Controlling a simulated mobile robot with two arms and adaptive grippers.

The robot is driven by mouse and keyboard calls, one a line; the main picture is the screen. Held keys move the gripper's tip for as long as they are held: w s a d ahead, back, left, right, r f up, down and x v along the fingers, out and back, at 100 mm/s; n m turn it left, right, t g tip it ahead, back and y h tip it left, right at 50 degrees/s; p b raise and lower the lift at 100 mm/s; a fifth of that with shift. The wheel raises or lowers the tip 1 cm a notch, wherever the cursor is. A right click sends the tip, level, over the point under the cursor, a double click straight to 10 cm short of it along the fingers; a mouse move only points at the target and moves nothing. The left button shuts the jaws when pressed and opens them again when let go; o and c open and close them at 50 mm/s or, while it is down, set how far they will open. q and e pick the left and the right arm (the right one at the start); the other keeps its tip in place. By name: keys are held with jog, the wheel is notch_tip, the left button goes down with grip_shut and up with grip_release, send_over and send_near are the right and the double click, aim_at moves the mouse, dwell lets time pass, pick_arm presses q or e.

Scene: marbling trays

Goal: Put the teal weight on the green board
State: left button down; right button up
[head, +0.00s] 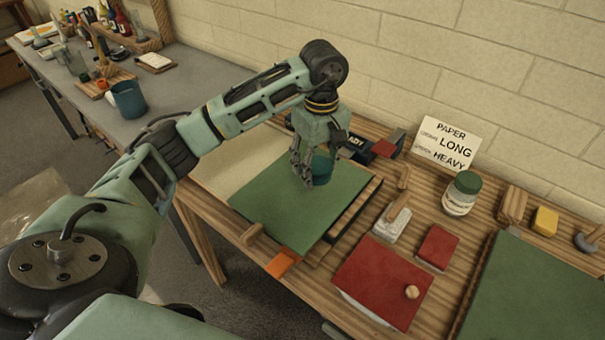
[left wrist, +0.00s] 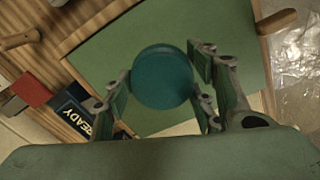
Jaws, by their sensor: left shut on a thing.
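The teal weight (head: 322,169) is a short cylinder between the fingers of my left gripper (head: 306,172), which is shut on it. In the left wrist view the teal weight (left wrist: 162,77) shows its round top between the fingers (left wrist: 165,95). The green board (head: 290,210) lies on the wooden table, and the weight is over its far part. In the left wrist view the green board (left wrist: 210,30) spreads below the weight. I cannot tell whether the weight touches the board. My right gripper is not in view.
A red board (head: 375,280) with a round knob, a red block (head: 437,246), a jar with a green lid (head: 462,193) and a paper sign (head: 450,146) are to the right. A second green board (head: 535,295) lies at the far right. An orange piece (head: 282,264) is at the front edge.

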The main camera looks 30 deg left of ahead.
aim_at(303, 187)
pick_arm(q)
jog(key=a+f, duration=0.1)
jog(key=a, duration=0.1)
jog(key=a+f+p, duration=0.1)
jog(key=a, duration=0.1)
jog(key=shift+f, duration=0.1)
notch_tip(303, 187, down, 4)
jog(key=shift+r+p, duration=0.25)
jog(key=shift+p, duration=0.5)
jog(key=shift+f, duration=0.3)
jog(key=shift+f, duration=0.15)
jog(key=c, duration=1.1)
grip_release()
jog(key=o, duration=0.4)
jog(key=shift+s, duration=0.1)
jog(key=shift+c, duration=0.2)
